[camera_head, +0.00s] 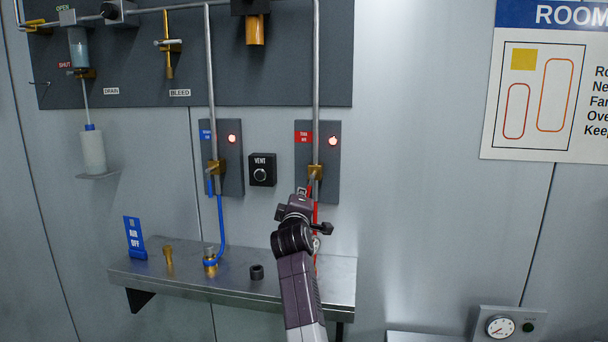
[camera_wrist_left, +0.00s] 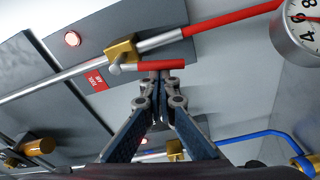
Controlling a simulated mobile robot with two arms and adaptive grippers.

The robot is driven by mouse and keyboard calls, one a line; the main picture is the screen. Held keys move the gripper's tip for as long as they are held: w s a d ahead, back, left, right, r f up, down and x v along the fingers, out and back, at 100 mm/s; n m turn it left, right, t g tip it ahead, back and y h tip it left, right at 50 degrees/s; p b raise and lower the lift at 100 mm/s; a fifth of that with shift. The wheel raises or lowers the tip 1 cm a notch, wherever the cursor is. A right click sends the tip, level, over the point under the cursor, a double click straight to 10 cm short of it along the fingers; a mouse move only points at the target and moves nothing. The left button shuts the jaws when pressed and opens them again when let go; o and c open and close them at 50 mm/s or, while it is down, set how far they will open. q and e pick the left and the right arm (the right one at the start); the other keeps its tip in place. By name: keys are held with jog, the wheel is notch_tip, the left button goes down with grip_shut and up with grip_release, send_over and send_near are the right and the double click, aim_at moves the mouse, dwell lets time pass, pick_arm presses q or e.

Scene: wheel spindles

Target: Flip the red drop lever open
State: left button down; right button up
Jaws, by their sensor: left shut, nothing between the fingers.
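The red drop lever (camera_wrist_left: 160,66) hangs from a brass valve (camera_wrist_left: 122,52) and points down, close alongside the pipe with its red hose. In the head view the brass valve (camera_head: 315,172) sits on the right grey panel, and the lever is largely hidden behind my gripper. My left gripper (camera_head: 302,194) is shut and empty just below the valve. In the left wrist view its fingertips (camera_wrist_left: 159,76) are together right by the lever's side; I cannot tell whether they touch it. My right gripper is not in view.
A blue hose and brass valve (camera_head: 216,168) are on the left panel. A black VENT box (camera_head: 262,170) sits between the panels.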

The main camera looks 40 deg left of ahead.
pick_arm(q)
jog(key=shift+w+d+f+n+p, duration=0.5)
jog(key=shift+n+p, duration=0.1)
jog(key=shift+n, duration=0.5)
